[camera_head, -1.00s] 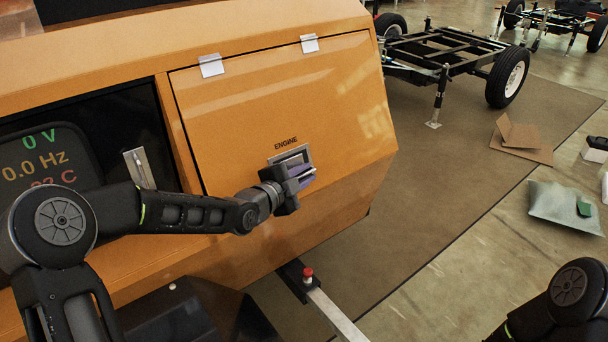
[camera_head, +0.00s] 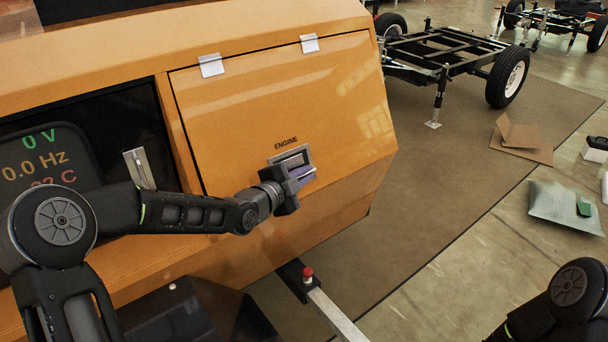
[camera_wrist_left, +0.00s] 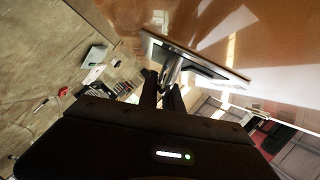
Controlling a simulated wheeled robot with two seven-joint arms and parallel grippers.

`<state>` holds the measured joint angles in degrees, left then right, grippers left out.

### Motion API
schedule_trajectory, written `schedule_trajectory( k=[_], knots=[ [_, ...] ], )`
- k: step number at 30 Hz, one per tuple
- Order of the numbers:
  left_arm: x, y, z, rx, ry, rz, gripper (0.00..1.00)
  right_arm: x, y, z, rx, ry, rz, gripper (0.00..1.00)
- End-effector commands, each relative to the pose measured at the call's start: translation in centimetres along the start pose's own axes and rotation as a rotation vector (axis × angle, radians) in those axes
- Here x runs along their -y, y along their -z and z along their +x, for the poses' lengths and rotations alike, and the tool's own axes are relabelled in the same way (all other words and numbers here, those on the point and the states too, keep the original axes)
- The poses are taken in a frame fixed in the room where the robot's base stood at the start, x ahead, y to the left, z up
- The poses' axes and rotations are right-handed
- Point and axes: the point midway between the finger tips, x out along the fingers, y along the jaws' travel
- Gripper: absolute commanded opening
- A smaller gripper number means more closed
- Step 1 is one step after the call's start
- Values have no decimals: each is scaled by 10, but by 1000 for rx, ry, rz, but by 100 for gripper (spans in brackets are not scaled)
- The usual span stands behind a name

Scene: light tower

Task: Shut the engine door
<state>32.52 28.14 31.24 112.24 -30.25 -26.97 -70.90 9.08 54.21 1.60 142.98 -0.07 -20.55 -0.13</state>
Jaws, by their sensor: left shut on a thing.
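The orange engine door (camera_head: 290,95), marked ENGINE, hangs from two light hinges at its top edge. It lies about flush in the orange housing, with a thin dark seam around it. Its latch (camera_head: 288,158) is a metal plate with a handle near the lower edge. My left gripper (camera_head: 299,181) is at this latch, its fingers shut on the handle. In the left wrist view the latch plate (camera_wrist_left: 205,60) stands just beyond the fingers, which close on a metal bar under it. The arm partly hides the latch area. My right gripper is out of view.
A dark display (camera_head: 40,160) and a metal latch (camera_head: 139,168) are left of the door. A bar with a red knob (camera_head: 308,275) sticks out below. A wheeled chassis (camera_head: 440,55), cardboard (camera_head: 520,140) and a plastic bag (camera_head: 562,205) lie on the right.

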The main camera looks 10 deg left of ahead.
Motion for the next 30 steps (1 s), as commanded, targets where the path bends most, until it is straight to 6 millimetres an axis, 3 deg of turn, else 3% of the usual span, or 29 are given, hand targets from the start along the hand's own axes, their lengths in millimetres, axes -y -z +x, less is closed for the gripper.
schedule_trajectory(
  k=[15, 24, 30],
  knots=[
    [-1, -1, 0, 0, 0, 1, 0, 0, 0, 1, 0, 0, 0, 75],
    [-2, -30, 13, 0, 37, 81, 0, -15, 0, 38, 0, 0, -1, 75],
    [5, -35, 14, 2, 46, 110, 0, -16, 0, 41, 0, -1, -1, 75]
  ],
)
